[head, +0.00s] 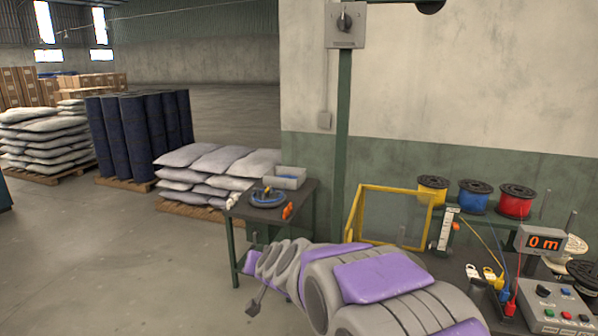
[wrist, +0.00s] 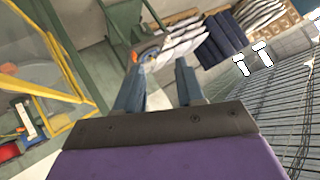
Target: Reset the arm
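My arm reaches from the lower right of the head view toward the left, with purple and grey links. My gripper is at its far end near the small dark table, small and partly hidden by the arm in the head view. In the wrist view my gripper (wrist: 158,82) has its two blue-grey fingers apart, with nothing held between them. Yellow (head: 433,190), blue (head: 473,196) and red (head: 515,201) spools stand in a row on the bench at the right. A display (head: 543,243) reads 0 m.
A small table (head: 309,193) holds a blue coil (head: 267,197), a grey bin (head: 285,177) and orange-handled items. A yellow-framed guard (head: 350,219) and green post (head: 343,150) stand beside the arm. A control box (head: 556,306) sits front right. Open floor (head: 110,270) lies left.

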